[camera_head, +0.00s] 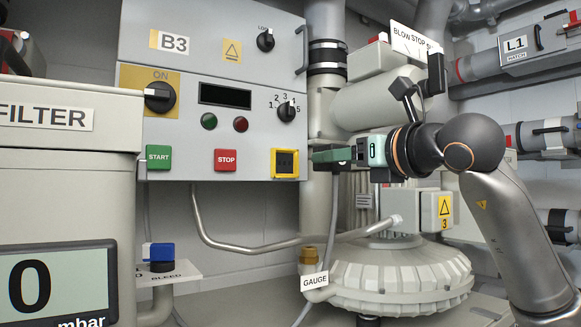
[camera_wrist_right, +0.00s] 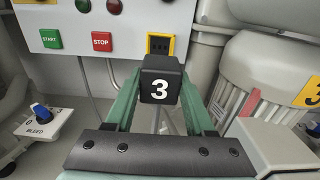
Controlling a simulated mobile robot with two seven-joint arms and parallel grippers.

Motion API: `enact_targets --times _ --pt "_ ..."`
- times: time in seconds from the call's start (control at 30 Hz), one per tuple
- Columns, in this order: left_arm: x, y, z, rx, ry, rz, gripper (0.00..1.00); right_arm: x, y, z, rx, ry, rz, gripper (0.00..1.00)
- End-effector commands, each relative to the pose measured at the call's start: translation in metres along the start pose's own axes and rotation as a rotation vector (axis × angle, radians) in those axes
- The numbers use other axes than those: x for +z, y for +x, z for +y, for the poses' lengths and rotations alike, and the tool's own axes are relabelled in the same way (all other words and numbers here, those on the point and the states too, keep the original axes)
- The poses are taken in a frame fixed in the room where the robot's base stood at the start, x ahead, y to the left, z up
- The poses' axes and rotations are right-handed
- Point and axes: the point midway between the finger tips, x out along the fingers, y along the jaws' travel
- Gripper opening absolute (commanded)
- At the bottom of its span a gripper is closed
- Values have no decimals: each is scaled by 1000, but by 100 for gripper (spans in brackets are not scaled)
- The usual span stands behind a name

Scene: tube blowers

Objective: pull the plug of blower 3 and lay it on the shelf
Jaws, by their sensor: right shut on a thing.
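The plug (camera_wrist_right: 160,82) is a black block with a white 3, seen close up in the right wrist view. My right gripper (camera_head: 332,155) is shut on it, with a green finger on either side. In the head view the fingers mostly hide the plug, and a grey cable (camera_head: 334,205) hangs below it. The yellow-framed socket (camera_head: 285,163) on the B3 panel is uncovered, and the plug is apart from it. The socket also shows behind the plug in the wrist view (camera_wrist_right: 160,38). Blower 3 (camera_head: 395,275) is the ribbed pale housing. I cannot make out which surface is the shelf. My left gripper is out of view.
The B3 control panel (camera_head: 215,95) has START and STOP buttons and knobs. The filter box (camera_head: 65,170) stands at left, near a blue bleed valve (camera_head: 160,254). A bent pipe (camera_head: 245,246) and a GAUGE fitting (camera_head: 312,281) lie below the panel. Pipes fill the right side.

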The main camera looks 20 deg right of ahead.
Motion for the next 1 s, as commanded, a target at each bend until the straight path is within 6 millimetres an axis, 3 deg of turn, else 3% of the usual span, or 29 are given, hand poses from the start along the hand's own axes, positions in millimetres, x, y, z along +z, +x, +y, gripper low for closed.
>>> enact_targets --times 1.0 --pt "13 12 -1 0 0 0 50 0 -72 0 1 -1 -2 0"
